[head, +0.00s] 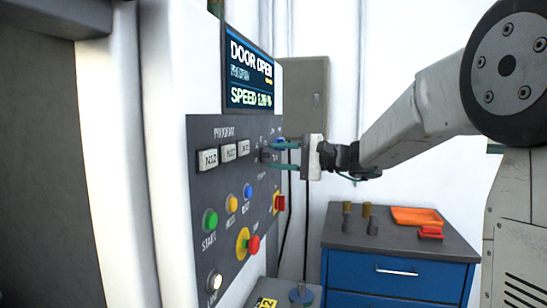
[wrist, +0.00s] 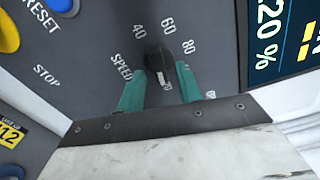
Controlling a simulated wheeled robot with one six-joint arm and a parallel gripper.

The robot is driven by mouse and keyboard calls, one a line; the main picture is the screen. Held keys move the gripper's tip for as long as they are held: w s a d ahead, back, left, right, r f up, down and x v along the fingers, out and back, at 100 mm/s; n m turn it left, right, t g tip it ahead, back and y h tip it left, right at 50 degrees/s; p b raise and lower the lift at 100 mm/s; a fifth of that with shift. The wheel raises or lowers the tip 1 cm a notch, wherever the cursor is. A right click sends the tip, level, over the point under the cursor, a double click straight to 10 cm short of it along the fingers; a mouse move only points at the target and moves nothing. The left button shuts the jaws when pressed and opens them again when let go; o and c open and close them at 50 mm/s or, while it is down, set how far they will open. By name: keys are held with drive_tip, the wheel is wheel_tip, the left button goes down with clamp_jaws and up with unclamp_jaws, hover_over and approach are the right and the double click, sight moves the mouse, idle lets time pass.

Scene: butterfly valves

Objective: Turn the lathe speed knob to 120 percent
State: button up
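The black speed knob (wrist: 158,58) sits on the dark control panel, with 40, 60 and 80 printed around it and SPEED beside it. Its pale pointer line faces toward my gripper's palm, over a partly hidden mark. My gripper (wrist: 161,72) has its two teal fingers on either side of the knob. A gap shows at the right finger; the left finger is very near the knob, and contact is unclear. In the head view my gripper (head: 271,155) reaches the panel from the right. The display (head: 248,70) reads DOOR OPEN and a SPEED value; the wrist view shows its ending, 20 % (wrist: 268,35).
The panel holds a green start button (head: 210,221), a yellow button (head: 231,203), a blue reset button (head: 248,191), a red stop button (head: 254,244) and a red-yellow switch (head: 280,203). A blue cabinet (head: 398,280) with an orange tray (head: 416,216) stands behind.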

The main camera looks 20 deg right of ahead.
drive_tip(key=v, duration=0.7)
drive_tip(key=shift+d, duration=0.15)
drive_tip(key=shift+s, duration=0.1)
drive_tip(key=s+a+f+n+g+h, duration=0.1)
drive_tip(key=s+a+f+g+h, duration=0.25)
drive_tip(key=s+f, duration=0.45)
drive_tip(key=s+a+f+n+g+h, duration=0.25)
drive_tip(key=s+f+g, duration=0.25)
drive_tip(key=s+f, duration=0.3)
drive_tip(key=s+f+n+h, duration=0.2)
drive_tip(key=s+n+h, duration=0.1)
drive_tip(key=s, duration=0.6)
drive_tip(key=s+f+n+h, duration=0.3)
drive_tip(key=s+h, duration=0.2)
drive_tip(key=s, duration=0.4)
drive_tip(key=shift+g+h, duration=0.3)
drive_tip(key=shift+g, duration=0.05)
